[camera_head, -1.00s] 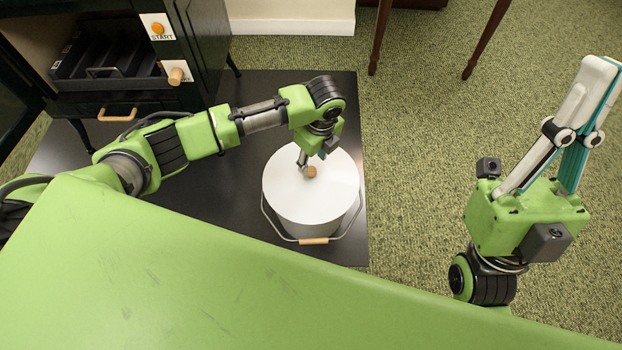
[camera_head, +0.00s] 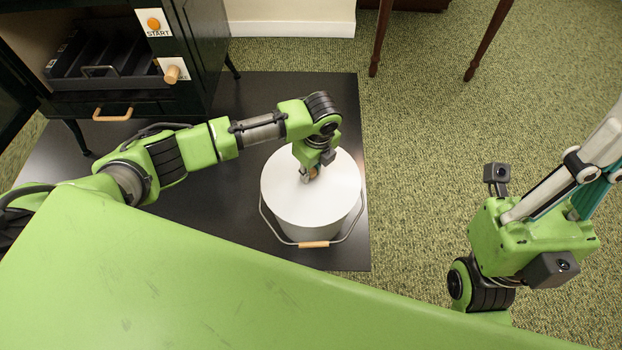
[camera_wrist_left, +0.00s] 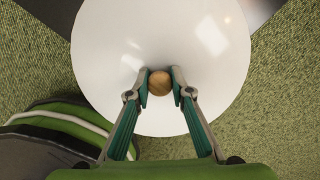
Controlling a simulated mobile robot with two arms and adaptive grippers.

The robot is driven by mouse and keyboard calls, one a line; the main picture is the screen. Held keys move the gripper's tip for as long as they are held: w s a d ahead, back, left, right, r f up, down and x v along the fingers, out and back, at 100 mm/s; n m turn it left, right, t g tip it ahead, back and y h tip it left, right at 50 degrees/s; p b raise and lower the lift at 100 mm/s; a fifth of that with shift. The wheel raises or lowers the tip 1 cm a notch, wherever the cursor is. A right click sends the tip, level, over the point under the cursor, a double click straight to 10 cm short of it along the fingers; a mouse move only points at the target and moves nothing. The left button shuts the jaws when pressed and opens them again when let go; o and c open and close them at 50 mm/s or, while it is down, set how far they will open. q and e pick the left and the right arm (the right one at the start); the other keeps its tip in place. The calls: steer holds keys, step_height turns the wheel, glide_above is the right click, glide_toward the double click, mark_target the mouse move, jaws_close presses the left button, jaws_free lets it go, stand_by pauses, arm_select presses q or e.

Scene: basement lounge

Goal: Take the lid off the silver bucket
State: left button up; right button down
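The bucket (camera_head: 309,229) stands upright on a dark mat, its side pale grey-white. Its round white lid (camera_head: 335,185) lies flat on top, with a small wooden knob (camera_head: 313,173) at its middle. The lid (camera_wrist_left: 205,40) and knob (camera_wrist_left: 160,83) also show in the left wrist view. My left gripper (camera_head: 307,178) is down at the lid. In the wrist view its fingers (camera_wrist_left: 160,86) straddle the knob, one on each side, with narrow gaps. My right gripper (camera_head: 603,160) is raised away at the right; its fingertips are cut off by the picture edge.
The bucket's wire handle with wooden grip (camera_head: 313,244) hangs down on the near side. A dark cabinet (camera_head: 205,50) with an open compartment stands at the upper left. Table legs (camera_head: 487,40) stand at the top. Green carpet (camera_head: 410,140) to the right of the mat (camera_head: 240,90) is clear.

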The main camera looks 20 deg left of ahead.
arm_select(q)
jaws_close()
steer(key=shift+r, duration=0.1)
